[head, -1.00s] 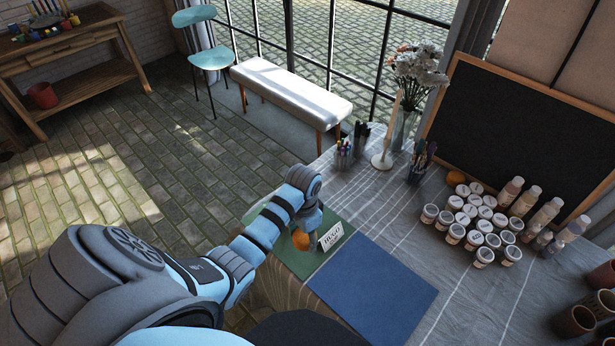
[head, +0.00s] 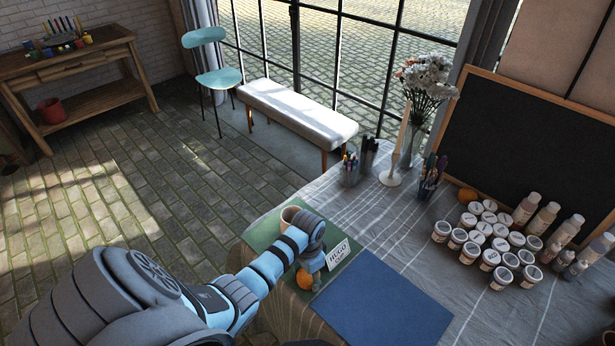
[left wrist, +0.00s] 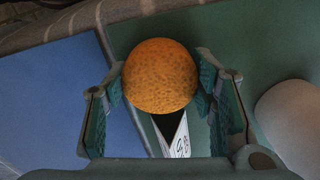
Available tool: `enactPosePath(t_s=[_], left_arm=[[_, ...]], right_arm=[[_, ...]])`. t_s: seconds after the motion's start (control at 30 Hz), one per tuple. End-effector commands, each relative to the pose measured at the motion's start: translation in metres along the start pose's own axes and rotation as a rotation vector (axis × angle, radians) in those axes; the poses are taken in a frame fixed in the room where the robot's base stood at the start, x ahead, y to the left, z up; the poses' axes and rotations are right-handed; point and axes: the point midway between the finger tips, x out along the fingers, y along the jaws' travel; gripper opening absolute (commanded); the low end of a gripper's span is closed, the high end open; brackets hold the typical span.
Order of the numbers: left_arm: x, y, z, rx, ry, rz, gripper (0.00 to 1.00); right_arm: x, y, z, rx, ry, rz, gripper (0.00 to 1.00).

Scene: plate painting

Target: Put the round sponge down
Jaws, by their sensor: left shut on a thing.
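My left gripper (head: 312,266) is over the near part of the green mat (head: 346,278). It is shut on the round orange sponge (head: 304,280), which shows below the fingers. In the left wrist view, the sponge (left wrist: 160,75) sits between the two finger pads. The sponge's underside is hidden, so I cannot tell whether it touches the mat. A white name card (head: 338,254) stands on the mat just right of the gripper. A pale cup (head: 289,216) stands behind my wrist, partly hidden. My right gripper is out of view.
A blue mat (head: 385,300) lies right of the green one. Behind are pen holders (head: 349,172), a candle holder (head: 390,178) and a flower vase (head: 412,145). Several paint jars (head: 470,252) and another orange sponge (head: 467,195) stand at right. Cloth between is clear.

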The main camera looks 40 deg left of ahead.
Motion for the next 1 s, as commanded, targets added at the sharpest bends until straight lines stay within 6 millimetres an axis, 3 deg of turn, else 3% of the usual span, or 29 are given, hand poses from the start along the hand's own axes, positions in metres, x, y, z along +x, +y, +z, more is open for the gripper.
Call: enactPosePath(t_s=[0.17, 0.2, 0.3, 0.7, 0.83, 1.0], left_arm=[[0.002, 0.0, 0.0, 0.0, 0.0, 0.0, 0.25], [0.002, 0.0, 0.0, 0.0, 0.0, 0.0, 0.54], [0.001, 0.0, 0.0, 0.0, 0.0, 0.0, 0.7], [-0.005, 0.0, 0.0, 0.0, 0.001, -0.001, 0.71], [-0.028, -0.001, -0.001, 0.0, 0.002, -0.001, 0.71], [-0.073, -0.001, -0.001, 0.001, 0.003, -0.002, 0.71]], right_arm=[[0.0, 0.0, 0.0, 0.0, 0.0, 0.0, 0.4], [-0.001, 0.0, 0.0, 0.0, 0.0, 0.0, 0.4], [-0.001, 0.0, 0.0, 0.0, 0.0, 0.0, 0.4], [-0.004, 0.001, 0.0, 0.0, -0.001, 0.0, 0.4], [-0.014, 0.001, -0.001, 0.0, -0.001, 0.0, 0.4], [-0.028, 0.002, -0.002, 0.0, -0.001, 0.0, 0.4]])
